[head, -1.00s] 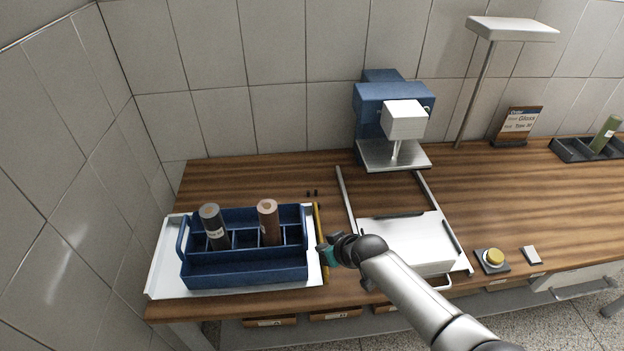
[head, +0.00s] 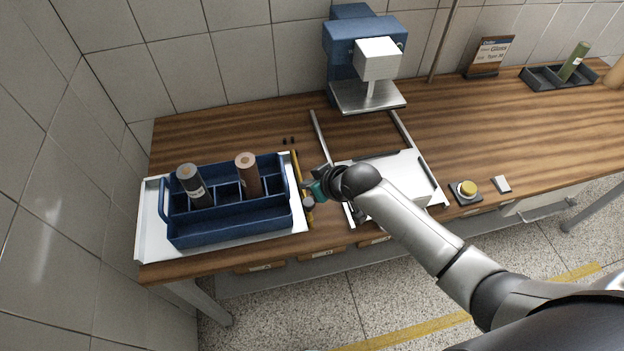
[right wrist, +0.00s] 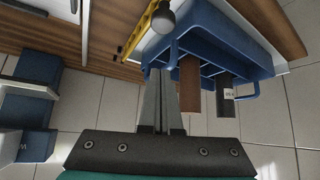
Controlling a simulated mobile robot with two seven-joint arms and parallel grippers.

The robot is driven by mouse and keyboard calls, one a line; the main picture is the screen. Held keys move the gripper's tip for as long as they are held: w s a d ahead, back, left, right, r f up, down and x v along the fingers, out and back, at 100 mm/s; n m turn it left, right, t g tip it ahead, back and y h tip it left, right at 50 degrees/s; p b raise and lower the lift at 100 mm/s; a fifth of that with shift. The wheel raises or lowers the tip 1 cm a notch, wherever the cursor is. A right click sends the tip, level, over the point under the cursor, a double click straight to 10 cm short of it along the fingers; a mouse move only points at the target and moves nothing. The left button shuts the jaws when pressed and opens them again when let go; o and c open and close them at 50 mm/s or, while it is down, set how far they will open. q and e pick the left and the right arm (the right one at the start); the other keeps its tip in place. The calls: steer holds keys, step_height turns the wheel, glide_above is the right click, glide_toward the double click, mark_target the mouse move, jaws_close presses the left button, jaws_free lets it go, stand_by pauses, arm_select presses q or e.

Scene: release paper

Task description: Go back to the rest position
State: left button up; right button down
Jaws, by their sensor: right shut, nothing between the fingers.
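My right gripper (head: 308,190) is just right of the blue compartment tray in the head view, above the table. In the right wrist view its two fingers (right wrist: 163,95) are together with nothing between them. The blue tray (head: 235,233) stands on a white board (head: 150,222) at the left end of the table. It holds a dark roll (head: 189,180) and a brown roll (head: 247,172), both upright, in separate compartments. In the right wrist view the fingertips overlap the tray's handle end; I cannot tell whether they touch. My left gripper is not in view.
A yellow bar (head: 297,168) lies along the tray's right side. A white sliding plate (head: 385,190) on rails sits behind my right arm. A blue press (head: 360,45) stands at the back. A yellow button (head: 467,187) is to the right.

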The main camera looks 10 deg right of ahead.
steer(key=shift+v, duration=0.85)
steer(key=s+d+r+m+g+h, duration=0.2)
steer(key=s+d+r, duration=0.1)
steer(key=s, duration=0.9)
steer(key=s+d+r+m+g+h, duration=0.1)
steer(key=s+d+r+g, duration=0.15)
steer(key=s, duration=0.95)
step_height(320, 180, down, 34)
steer(key=s+b, duration=0.2)
steer(key=b, duration=1)
arm_select(q)
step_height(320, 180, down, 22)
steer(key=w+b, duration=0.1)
steer(key=b, duration=0.8)
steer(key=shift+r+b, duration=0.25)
steer(key=shift+b, duration=0.1)
arm_select(e)
steer(key=s+d+f+g, duration=0.1)
steer(key=s+f, duration=0.6)
steer(key=f, duration=0.5)
steer(key=s+d+f+g, duration=0.1)
steer(key=s+f, duration=0.7)
steer(key=f, duration=0.3)
steer(key=shift+s+d+f+h, duration=0.2)
steer(key=shift+f+h, duration=0.1)
steer(key=shift+f, duration=0.1)
